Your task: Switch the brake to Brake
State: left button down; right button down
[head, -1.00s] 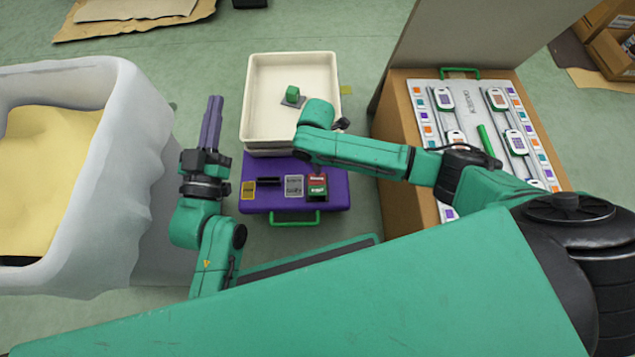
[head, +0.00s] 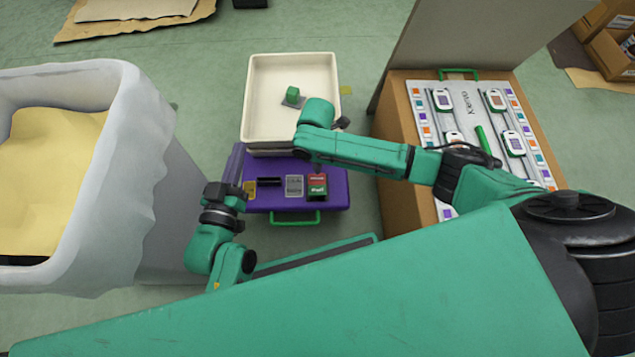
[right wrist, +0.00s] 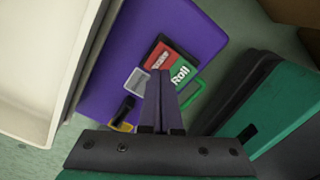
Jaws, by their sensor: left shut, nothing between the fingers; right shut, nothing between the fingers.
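The brake switch (head: 317,187) is a small rocker on the purple panel (head: 333,200), with a red half at the back and a green half at the front. In the right wrist view its red half (right wrist: 159,56) and its green half reading "Roll" (right wrist: 180,73) show close up. I cannot tell which half is pressed in. My right gripper (right wrist: 160,75) is shut and empty, its tips over or beside the switch; contact cannot be told. My left gripper (head: 235,158) is shut and empty at the panel's left edge.
A cream tray (head: 247,100) with a green block (head: 292,92) stands behind the panel. A green handle (head: 296,221) is at the panel's front. A white bin (head: 140,120) stands left; a cardboard box (head: 392,130) with a device board (head: 455,105) stands right.

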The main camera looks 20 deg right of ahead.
jog(key=shift+r, duration=0.15)
jog(key=shift+r+p, duration=0.7)
jog(key=shift+p, duration=0.3)
pick_arm(q)
jog(key=s+f+g+p, duration=0.1)
jog(key=s+f+g, duration=0.3)
jog(key=s+f, duration=0.4)
jog(key=shift+s+d+f+g+y, duration=0.3)
jog(key=shift+s+f+g, duration=0.1)
jog(key=shift+f, duration=0.2)
pick_arm(e)
jog(key=shift+r, duration=0.45)
